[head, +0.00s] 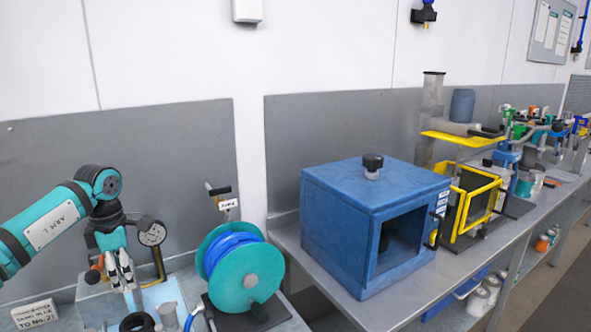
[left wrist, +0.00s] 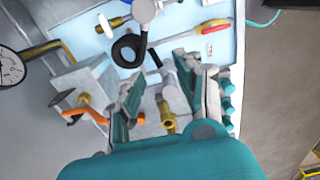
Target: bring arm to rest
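My left arm (head: 48,230), teal and marked with a label, comes in from the left in the head view. My left gripper (head: 122,280) points down above the left end of the bench, near a round gauge (head: 151,233). In the left wrist view the left gripper (left wrist: 158,72) has its two fingers apart with nothing held between them. Below the fingers are a black ring-shaped part (left wrist: 128,50), brass fittings (left wrist: 168,118) and an orange-handled valve (left wrist: 85,117). My right gripper does not show.
A teal reel with blue hose (head: 240,268) stands right of the gripper. A blue open-fronted box (head: 340,240) and a yellow-framed unit (head: 470,205) stand further right on the bench. A small sign (head: 34,313) is at lower left. Grey panels back the bench.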

